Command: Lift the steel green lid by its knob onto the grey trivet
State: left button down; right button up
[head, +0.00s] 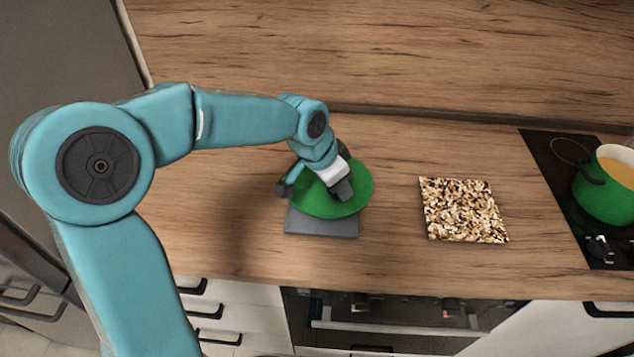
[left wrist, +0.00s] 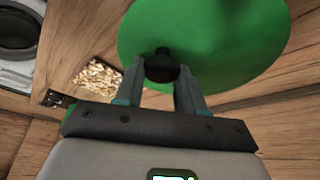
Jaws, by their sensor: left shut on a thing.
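The green lid (head: 358,185) is at my left gripper (head: 340,190), over the grey trivet (head: 320,226) on the wooden counter. The lid hides the far part of the trivet. I cannot tell whether the lid touches it or hangs just above. In the left wrist view the left gripper (left wrist: 170,88) is shut on the lid's dark knob (left wrist: 162,66), with the green lid (left wrist: 215,35) spread beyond the fingers. The right gripper is not in view.
A speckled square board (head: 462,210) lies to the right of the trivet. A green pot (head: 603,195) with yellowish contents stands on the black hob (head: 555,160) at the far right. The counter between trivet and board is clear. A wooden splashback (head: 400,55) rises behind.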

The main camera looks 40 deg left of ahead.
aim_at(319, 196)
pick_arm(q)
jog(key=shift+s+a+m+b, duration=0.3)
jog(key=shift+a+m+b, duration=0.1)
jog(key=shift+a+m, duration=0.25)
jog(key=shift+s+a+r+m+g+h+b, duration=0.15)
jog(key=shift+r+m+g+h+b, duration=0.1)
jog(key=shift+m, duration=0.3)
jog(key=shift+a+r+m+g+h+b, duration=0.15)
jog(key=shift+r+m+h+b, duration=0.1)
jog(key=shift+m, duration=0.25)
jog(key=shift+s+a+r+m, duration=0.15)
jog(key=shift+s+a+m, duration=0.15)
jog(key=shift+m, duration=0.1)
jog(key=shift+d+f+b, duration=0.25)
jog(key=shift+f+b, duration=0.05)
jog(key=shift+b, duration=0.1)
jog(key=shift+w+f+b, duration=0.1)
jog(key=shift+f+b, duration=0.2)
jog(key=shift+f, duration=0.05)
notch_tip(319, 196, down, 6)
jog(key=b, duration=0.4)
jog(key=shift+a+b, duration=0.1)
jog(key=shift+b, duration=0.3)
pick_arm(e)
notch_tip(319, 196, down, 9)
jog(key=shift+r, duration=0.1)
